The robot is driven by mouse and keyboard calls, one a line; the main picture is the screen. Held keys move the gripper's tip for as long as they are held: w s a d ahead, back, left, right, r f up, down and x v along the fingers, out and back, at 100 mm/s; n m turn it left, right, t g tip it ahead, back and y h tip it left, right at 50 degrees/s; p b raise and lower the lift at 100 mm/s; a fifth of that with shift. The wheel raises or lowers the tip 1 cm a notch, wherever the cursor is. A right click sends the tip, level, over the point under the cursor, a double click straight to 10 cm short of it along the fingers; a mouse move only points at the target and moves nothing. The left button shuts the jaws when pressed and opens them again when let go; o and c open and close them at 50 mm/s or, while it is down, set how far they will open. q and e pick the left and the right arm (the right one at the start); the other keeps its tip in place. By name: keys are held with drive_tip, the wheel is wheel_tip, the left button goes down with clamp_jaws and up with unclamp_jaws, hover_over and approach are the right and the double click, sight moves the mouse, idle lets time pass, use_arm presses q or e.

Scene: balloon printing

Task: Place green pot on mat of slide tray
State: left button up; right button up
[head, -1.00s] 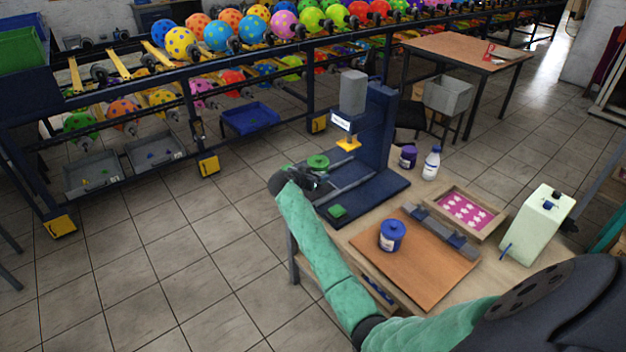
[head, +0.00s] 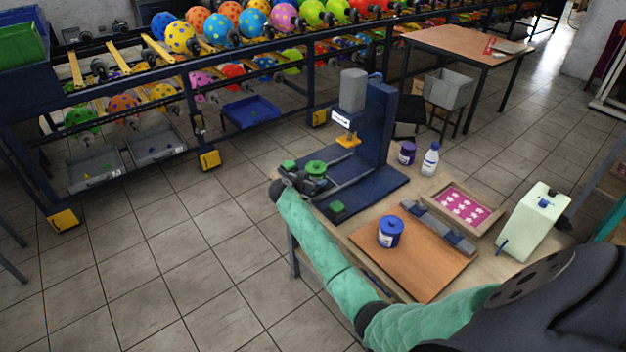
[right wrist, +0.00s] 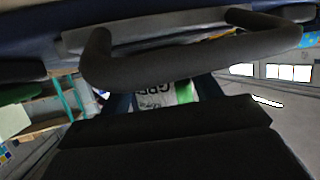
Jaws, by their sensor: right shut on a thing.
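The green pot (head: 315,168) shows in the head view as a round green lid over the dark blue printing machine's (head: 375,190) sliding tray. My right gripper (head: 308,182) is shut on the pot, low over the far-left part of the machine base; I cannot tell whether the pot touches it. In the right wrist view, part of the pot's white and green label (right wrist: 165,95) shows behind the dark fingers. Green pads lie at the front corner (head: 337,208) and far-left corner (head: 288,165) of the base. The mat under the pot is hidden. My left gripper is not in view.
The press column stands right of the pot, with a yellow part (head: 348,141) overhanging. A blue-lidded pot (head: 390,232) stands on a brown board (head: 425,275). A purple pot (head: 407,153), a white bottle (head: 430,158) and a pink star tray (head: 468,207) are farther right.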

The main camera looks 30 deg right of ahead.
drive_tip(key=shift+f, duration=0.1)
drive_tip(key=o, duration=1.1)
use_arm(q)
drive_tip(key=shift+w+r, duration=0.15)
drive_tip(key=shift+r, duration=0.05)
use_arm(e)
drive_tip(key=shift+o, duration=0.2)
drive_tip(key=shift+r, duration=0.2)
